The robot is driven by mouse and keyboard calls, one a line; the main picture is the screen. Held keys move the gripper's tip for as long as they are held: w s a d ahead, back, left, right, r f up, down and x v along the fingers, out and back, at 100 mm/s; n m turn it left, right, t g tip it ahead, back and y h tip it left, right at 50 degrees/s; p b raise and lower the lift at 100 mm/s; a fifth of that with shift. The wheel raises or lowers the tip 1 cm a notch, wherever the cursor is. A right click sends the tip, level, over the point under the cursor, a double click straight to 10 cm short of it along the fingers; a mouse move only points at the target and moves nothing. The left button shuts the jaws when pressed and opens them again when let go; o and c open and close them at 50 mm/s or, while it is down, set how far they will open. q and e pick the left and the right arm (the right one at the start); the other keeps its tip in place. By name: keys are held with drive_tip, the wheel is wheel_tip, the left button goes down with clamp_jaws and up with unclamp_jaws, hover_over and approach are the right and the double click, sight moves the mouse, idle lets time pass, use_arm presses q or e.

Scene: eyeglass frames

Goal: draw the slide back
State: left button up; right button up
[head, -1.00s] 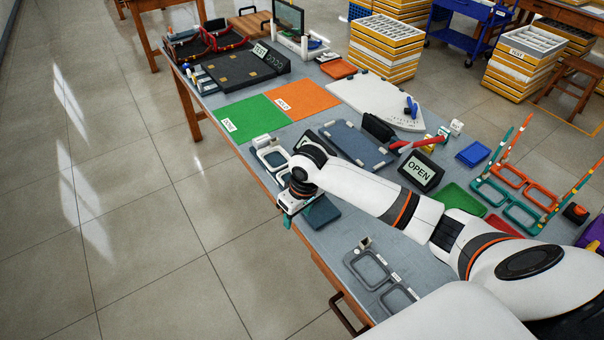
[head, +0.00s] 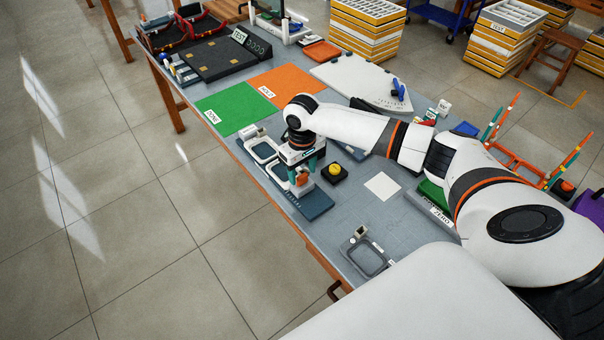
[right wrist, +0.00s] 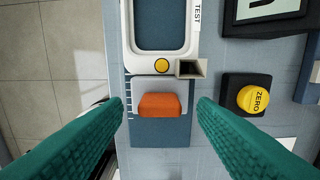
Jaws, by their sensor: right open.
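My right gripper (head: 306,178) hangs over the near edge of the table, above the slide device. Its teal fingers are open in the right wrist view (right wrist: 161,102), one on each side of an orange block (right wrist: 160,105) and apart from it. The block sits on a grey slide plate (right wrist: 175,90) over a dark blue base (right wrist: 160,133). In the head view the base (head: 317,205) shows beside the gripper; the block is partly hidden. A white-rimmed tray marked TEST (right wrist: 127,50) adjoins the plate. My left gripper is not in view.
A yellow ZERO button (right wrist: 252,99) on a black box stands right of the slide; it also shows in the head view (head: 334,169). A small dark-mouthed block (right wrist: 191,68) sits close by the plate. A white square (head: 382,186) and a grey frame fixture (head: 368,258) lie nearby.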

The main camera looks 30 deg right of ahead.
sight(302, 182)
drive_tip(key=shift+f, duration=1.2)
clamp_jaws()
